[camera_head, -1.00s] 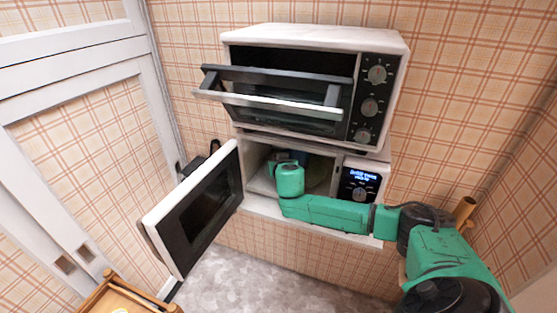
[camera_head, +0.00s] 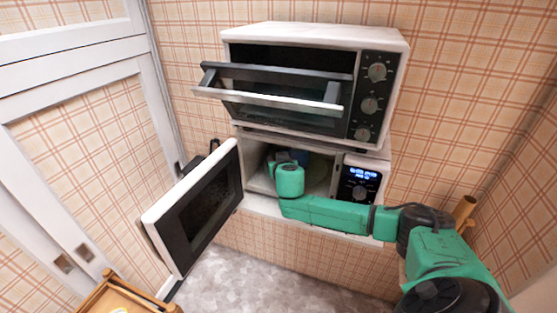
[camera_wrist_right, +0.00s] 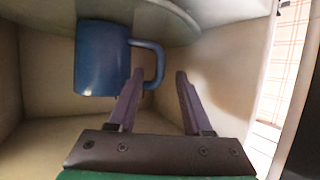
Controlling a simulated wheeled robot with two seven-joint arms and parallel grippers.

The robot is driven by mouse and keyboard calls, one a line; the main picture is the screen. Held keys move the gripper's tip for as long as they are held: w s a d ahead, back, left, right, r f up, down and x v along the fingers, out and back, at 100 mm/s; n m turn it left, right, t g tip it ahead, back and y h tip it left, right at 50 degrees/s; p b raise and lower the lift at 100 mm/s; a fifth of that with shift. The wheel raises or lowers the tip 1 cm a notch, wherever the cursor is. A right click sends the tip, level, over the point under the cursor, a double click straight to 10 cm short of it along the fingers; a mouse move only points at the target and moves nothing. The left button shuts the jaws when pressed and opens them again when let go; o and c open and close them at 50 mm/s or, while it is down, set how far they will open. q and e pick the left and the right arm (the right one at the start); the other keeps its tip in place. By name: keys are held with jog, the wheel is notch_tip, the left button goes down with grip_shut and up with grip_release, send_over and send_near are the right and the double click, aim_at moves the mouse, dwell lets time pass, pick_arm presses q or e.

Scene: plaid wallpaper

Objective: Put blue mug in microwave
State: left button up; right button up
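The blue mug (camera_wrist_right: 102,58) is inside the microwave, against the round glass plate (camera_wrist_right: 185,18), which appears at the top of the right wrist view. Its handle (camera_wrist_right: 155,65) points toward the gap between my fingertips. In the head view a bit of the mug (camera_head: 300,156) shows behind my wrist. My right gripper (camera_wrist_right: 157,80) is open inside the microwave, its fingers apart near the handle and seemingly not clamping it. The microwave (camera_head: 264,206) has its door (camera_head: 196,209) swung open to the left. My left gripper is not in view.
A white toaster oven (camera_head: 310,36) with its door (camera_head: 275,88) partly lowered sits on top of the microwave. A wooden piece (camera_head: 118,297) stands at the lower left. The microwave walls are close around my right gripper.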

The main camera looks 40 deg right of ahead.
jog(key=shift+s, duration=0.1)
jog(key=b+v, duration=0.4)
jog(key=v, duration=1)
jog(key=shift+a, duration=0.15)
jog(key=shift+s+r, duration=0.1)
jog(key=shift+s, duration=0.05)
